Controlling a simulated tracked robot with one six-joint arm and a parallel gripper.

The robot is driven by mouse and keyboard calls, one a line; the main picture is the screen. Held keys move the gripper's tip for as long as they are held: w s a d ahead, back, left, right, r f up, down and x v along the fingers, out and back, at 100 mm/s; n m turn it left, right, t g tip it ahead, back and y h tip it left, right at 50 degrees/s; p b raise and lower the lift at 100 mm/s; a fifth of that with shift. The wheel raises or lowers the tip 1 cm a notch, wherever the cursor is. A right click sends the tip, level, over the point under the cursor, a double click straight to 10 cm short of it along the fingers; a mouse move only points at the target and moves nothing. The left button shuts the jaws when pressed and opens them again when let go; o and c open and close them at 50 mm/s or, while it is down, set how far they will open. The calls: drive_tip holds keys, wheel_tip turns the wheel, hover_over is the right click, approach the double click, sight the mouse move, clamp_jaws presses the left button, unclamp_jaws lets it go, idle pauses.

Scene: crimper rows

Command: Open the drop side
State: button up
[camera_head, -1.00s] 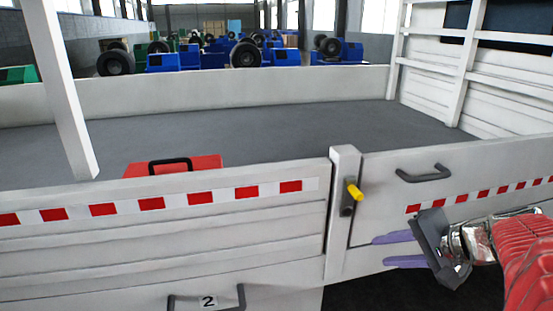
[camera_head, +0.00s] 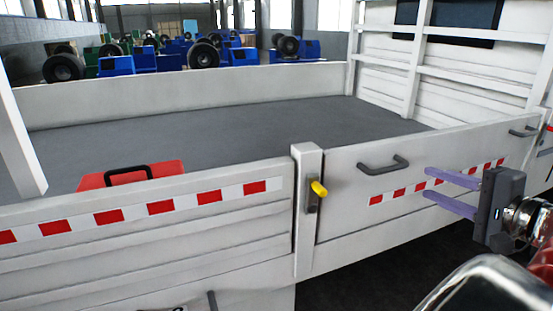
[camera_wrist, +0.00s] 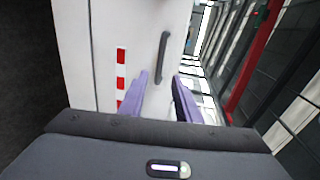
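The white drop side (camera_head: 420,190) right of the post stands upright, with a red-and-white stripe and a dark grey handle (camera_head: 383,165) near its top edge. A latch with a yellow knob (camera_head: 319,188) sits on the post (camera_head: 306,215) at its left end. My gripper (camera_head: 427,183) is open, its two purple fingers pointing left in front of the drop side, right of the handle. Nothing shows between the fingers. In the wrist view, a dark handle (camera_wrist: 163,58) shows on the white panel beyond the open fingers (camera_wrist: 160,76); no contact is visible.
A red case (camera_head: 131,176) with a black handle lies on the grey truck bed (camera_head: 240,135) behind the left side panel (camera_head: 150,245). Another dark handle (camera_head: 523,132) is farther right. Blue and green machines stand behind the truck. Dark floor lies below the drop side.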

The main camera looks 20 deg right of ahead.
sight(393, 170)
drive_tip(key=shift+w, duration=0.1)
drive_tip(key=shift+x, duration=6.85)
drive_tip(key=shift+c, duration=0.2)
drive_tip(key=shift+f, duration=0.1)
clamp_jaws()
drive_tip(key=shift+a, duration=0.1)
